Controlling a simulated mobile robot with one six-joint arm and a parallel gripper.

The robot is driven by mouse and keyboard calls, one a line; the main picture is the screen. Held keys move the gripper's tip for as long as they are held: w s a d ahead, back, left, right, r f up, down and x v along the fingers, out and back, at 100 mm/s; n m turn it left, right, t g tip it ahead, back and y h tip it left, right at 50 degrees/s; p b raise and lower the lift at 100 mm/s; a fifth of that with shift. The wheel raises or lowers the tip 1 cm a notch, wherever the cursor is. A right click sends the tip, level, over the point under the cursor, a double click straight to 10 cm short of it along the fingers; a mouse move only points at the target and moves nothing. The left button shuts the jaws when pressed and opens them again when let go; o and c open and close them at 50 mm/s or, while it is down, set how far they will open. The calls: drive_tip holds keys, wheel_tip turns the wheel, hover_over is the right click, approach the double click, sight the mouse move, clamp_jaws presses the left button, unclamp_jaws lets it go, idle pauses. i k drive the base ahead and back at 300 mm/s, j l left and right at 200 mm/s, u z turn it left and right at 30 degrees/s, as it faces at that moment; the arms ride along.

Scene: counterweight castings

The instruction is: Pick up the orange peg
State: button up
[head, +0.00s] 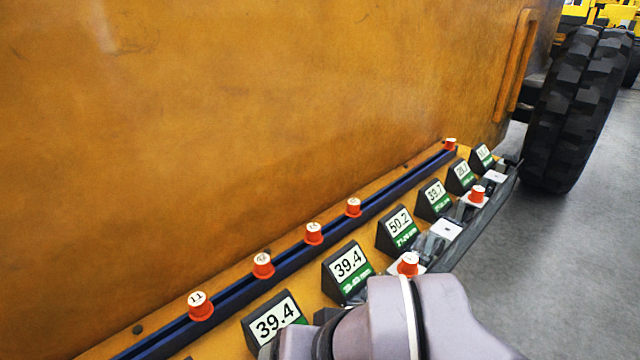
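Several orange-red pegs with pale round tops stand along a dark blue rail (240,296). The nearest peg (201,308) is marked 11. Behind it along the rail stand a second peg (263,267), a third peg (314,235), a fourth peg (353,208) and a small far peg (450,145). Two more orange-red pegs stand on the right side, one (408,265) just beyond my arm and one (477,195) farther off. The frame does not show which peg is meant. My arm's pale links fill the bottom centre; my gripper is not visible.
Black wedge displays with numbers, such as 39.4 (347,264) and 50.2 (398,222), line the yellow ledge. White pads (447,230) lie along its right edge. A large orange-brown wall (240,110) rises behind the rail. A big black tyre (575,110) stands right; grey floor (560,260) is clear.

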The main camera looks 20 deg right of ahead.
sight(450, 143)
drive_tip(key=z, duration=1.4)
